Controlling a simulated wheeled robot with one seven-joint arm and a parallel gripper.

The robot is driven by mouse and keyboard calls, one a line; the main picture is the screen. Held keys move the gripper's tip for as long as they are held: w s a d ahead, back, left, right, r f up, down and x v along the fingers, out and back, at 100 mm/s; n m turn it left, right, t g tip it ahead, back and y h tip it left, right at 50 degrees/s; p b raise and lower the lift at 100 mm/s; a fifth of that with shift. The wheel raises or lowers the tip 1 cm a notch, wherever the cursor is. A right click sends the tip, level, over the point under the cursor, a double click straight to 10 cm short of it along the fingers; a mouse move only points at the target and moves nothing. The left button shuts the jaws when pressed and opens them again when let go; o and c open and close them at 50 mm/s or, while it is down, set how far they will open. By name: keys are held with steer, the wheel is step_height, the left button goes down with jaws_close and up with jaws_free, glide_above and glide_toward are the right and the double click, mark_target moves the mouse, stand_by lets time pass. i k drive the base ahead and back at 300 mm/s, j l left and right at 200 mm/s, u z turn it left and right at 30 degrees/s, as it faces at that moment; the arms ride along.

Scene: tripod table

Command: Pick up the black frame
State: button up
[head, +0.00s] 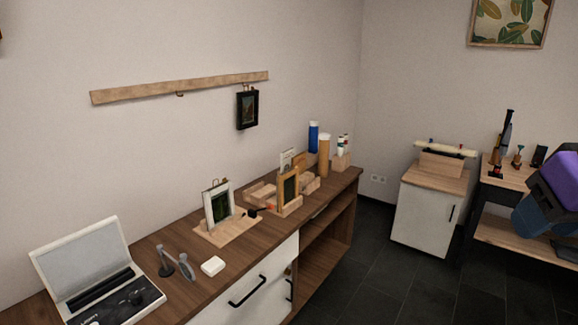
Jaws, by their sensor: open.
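The black frame (247,109) is a small upright frame with a dark picture in it. It hangs against the wall below the right end of a wooden rail (180,87), above the long wooden cabinet. Nothing covers it from this view. My arm (558,195), purple and dark blue, shows at the right edge, well away from the black frame. My gripper's fingers are not in view.
The cabinet top (165,237) holds a laptop-like device (85,270), a white box (213,266), a white frame (218,204), a wooden frame (289,190), blocks and bottles (323,157). Dark floor (385,262) is open before a white cabinet (425,215).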

mark_target(247, 102)
steer(key=i+z, duration=0.3)
steer(key=i, duration=0.55)
steer(key=i+j+z, duration=0.1)
steer(key=i+z, duration=0.2)
steer(key=i, duration=0.55)
steer(key=i+l+u, duration=0.15)
steer(key=i+u, duration=0.3)
steer(key=i, duration=0.2)
steer(key=i+u, duration=0.2)
steer(key=u, duration=0.3)
steer(key=i+u, duration=0.2)
steer(key=u, duration=0.3)
steer(key=i+l+u, duration=0.1)
steer(key=u, duration=0.35)
steer(key=i+l+u, duration=0.2)
steer(key=u, duration=0.3)
